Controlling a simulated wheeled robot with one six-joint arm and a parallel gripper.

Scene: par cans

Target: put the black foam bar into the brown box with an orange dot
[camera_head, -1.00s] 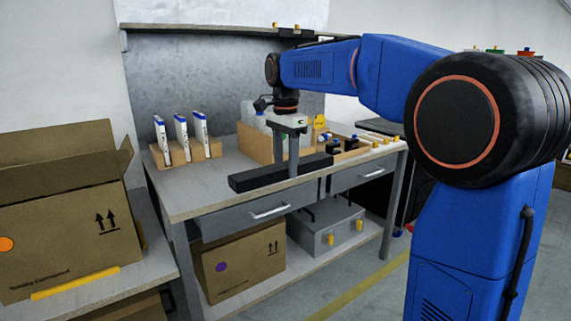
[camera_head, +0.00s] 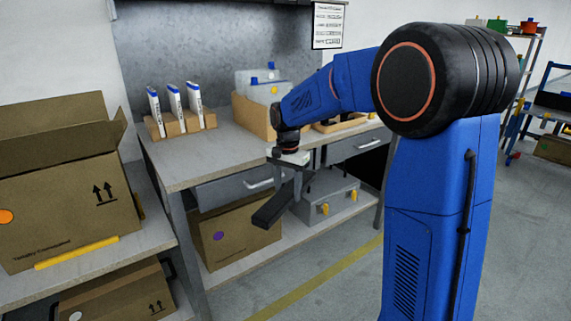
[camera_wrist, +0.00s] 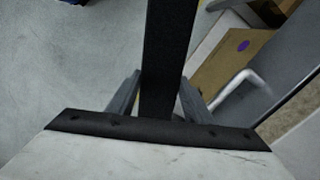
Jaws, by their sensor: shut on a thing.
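The black foam bar (camera_head: 272,206) is held in my gripper (camera_head: 300,186), in front of the workbench and below its top. In the wrist view the bar (camera_wrist: 168,50) runs up between the two fingers of my gripper (camera_wrist: 158,100), which are shut on it. The brown box with an orange dot (camera_head: 70,205) stands open at the left on a side bench. Its flaps are up and its dot shows at the left edge. My gripper is well to the right of this box and apart from it. The inside of the box is mostly hidden by its front wall.
A brown box with a purple dot (camera_head: 240,232) and a grey case (camera_head: 328,196) stand on the workbench's lower shelf. A rack with white upright items (camera_head: 178,122) stands on the workbench (camera_head: 190,171). Another brown box (camera_head: 120,298) sits under the side bench. Open floor lies in front.

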